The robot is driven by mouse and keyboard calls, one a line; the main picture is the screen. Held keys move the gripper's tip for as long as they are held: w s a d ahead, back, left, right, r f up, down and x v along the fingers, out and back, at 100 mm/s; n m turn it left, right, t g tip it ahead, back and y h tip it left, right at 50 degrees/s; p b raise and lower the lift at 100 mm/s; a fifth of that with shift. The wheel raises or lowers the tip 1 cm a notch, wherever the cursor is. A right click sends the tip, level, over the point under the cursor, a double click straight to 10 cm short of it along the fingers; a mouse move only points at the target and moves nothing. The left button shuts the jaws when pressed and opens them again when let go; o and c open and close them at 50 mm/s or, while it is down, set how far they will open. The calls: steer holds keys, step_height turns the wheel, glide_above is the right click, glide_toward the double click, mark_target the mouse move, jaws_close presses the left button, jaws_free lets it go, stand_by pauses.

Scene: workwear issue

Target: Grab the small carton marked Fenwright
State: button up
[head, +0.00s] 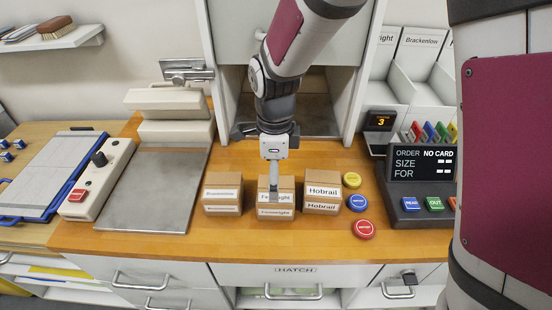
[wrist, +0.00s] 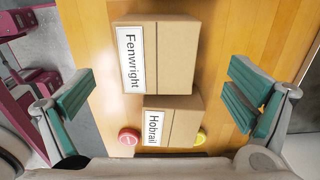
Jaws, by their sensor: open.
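The small Fenwright carton (head: 287,205) is a brown box with white labels, standing in the middle of a row of cartons on the wooden counter. In the wrist view the Fenwright carton (wrist: 172,60) lies towards the top, its label readable. My gripper (head: 273,192) is open over this carton in the head view and hides part of its front. In the wrist view my gripper (wrist: 163,100) has its teal fingers spread wide on both sides, apart from the cartons, with nothing held.
The Hobrail carton (head: 322,193) stands close on the right, and the Brackenlow carton (head: 222,194) on the left with a gap. Yellow (head: 351,180), blue (head: 357,203) and red (head: 364,229) discs lie right of them. A metal plate (head: 155,190) is at left, an order console (head: 420,190) at right.

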mark_target(284, 210)
steer(key=f, duration=0.8)
steer(key=shift+s+d+f, duration=0.1)
steer(key=shift+s+f, duration=0.1)
steer(key=shift+f, duration=0.05)
steer(key=c, duration=1.4)
steer(key=shift+r, duration=0.1)
